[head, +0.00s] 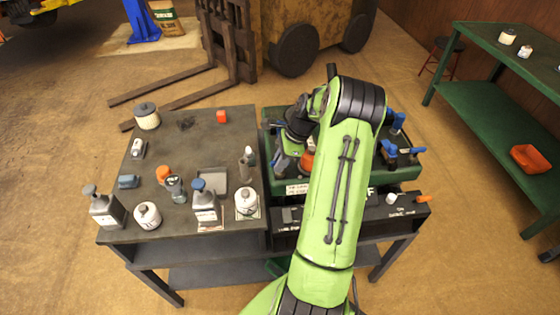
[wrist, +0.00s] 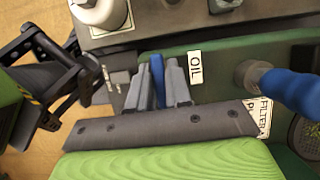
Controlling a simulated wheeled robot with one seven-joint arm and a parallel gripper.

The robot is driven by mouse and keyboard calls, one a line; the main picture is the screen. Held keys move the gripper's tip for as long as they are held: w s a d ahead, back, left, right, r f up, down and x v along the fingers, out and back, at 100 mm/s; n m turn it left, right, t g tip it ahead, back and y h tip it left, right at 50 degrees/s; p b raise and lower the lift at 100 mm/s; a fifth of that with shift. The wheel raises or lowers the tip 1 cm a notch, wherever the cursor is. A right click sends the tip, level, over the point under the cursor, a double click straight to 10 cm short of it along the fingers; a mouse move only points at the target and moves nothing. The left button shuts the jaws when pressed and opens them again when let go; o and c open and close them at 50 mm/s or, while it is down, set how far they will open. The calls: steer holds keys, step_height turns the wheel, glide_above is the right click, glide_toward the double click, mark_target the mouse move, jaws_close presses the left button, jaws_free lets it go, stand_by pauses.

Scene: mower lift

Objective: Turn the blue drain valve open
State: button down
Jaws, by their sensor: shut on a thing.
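The blue drain valve handle (wrist: 157,76) shows in the wrist view as a narrow upright blue piece beside a white OIL label (wrist: 195,66). My gripper (wrist: 158,66) is shut on it, one grey finger on each side. Most of the valve below the handle is hidden by the fingers. In the head view my green arm covers much of the green unit, so the grip on the valve cannot be made out there.
A thicker blue handle (wrist: 290,88) stands right of my fingers in the wrist view. In the head view, blue-handled tools (head: 390,150) stand at the green unit's right (head: 402,174). The dark bench (head: 205,135) on the left holds bottles, jars and a tray.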

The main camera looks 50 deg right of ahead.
steer(key=shift+r, duration=0.1)
steer(key=n+g+p, duration=0.1)
steer(key=n+p, duration=0.2)
steer(key=p, duration=0.1)
steer(key=shift+r+n+y, duration=0.1)
steer(key=shift+n+y, duration=0.2)
steer(key=shift+y, duration=0.1)
steer(key=n+g+p, duration=0.1)
steer(key=n, duration=0.3)
steer(key=shift+n+g+p, duration=0.3)
steer(key=shift+g+p, duration=0.1)
steer(key=n+g, duration=0.1)
steer(key=n, duration=0.3)
steer(key=shift+w+n+g, duration=0.1)
steer(key=shift+n+g, duration=0.2)
steer(key=shift+g, duration=0.1)
steer(key=n, duration=0.2)
steer(key=n+g+h, duration=0.1)
steer(key=n, duration=0.2)
steer(key=shift+g, duration=0.3)
steer(key=c, duration=1.1)
jaws_free()
steer(key=shift+c, duration=0.2)
